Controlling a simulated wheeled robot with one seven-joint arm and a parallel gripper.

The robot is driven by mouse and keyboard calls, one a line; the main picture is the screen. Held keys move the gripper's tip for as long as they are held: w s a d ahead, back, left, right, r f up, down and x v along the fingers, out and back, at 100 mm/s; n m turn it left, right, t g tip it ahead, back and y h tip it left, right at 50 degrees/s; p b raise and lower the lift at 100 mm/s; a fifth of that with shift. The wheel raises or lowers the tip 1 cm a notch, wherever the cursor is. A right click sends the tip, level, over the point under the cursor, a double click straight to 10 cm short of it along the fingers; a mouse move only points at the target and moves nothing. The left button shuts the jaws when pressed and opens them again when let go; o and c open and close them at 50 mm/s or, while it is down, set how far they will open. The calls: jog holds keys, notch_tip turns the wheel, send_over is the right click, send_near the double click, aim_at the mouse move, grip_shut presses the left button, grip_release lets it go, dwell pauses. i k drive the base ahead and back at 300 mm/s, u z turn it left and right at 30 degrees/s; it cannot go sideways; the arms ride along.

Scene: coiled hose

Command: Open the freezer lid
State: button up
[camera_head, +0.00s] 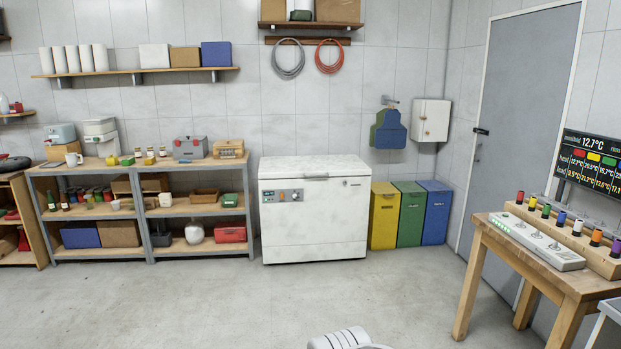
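A white chest freezer (314,221) stands on the floor against the back wall, near the middle of the head camera view. Its lid (314,166) lies flat and closed on top. A small control panel (284,196) with a dark display is on the front at the left, and a small dark mark sits near the lid's right front. Part of my own arm, white and rounded, shows at the bottom edge, well short of the freezer. My gripper's fingers are not visible.
Loaded shelves (150,211) stand left of the freezer. Yellow (384,216), green (409,214) and blue (434,213) bins stand right of it. A wooden table (561,277) is at the right. Hoses hang above the freezer. The floor (250,305) in front is clear.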

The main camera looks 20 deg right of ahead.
aim_at(327, 166)
jog(key=z, duration=0.4)
jog(key=i, duration=1)
jog(key=z, duration=0.7)
jog(key=i, duration=2.65)
jog(key=u, duration=0.25)
jog(key=i, duration=1.5)
jog(key=u, duration=1.8)
jog(key=i, duration=1.1)
jog(key=u, duration=0.75)
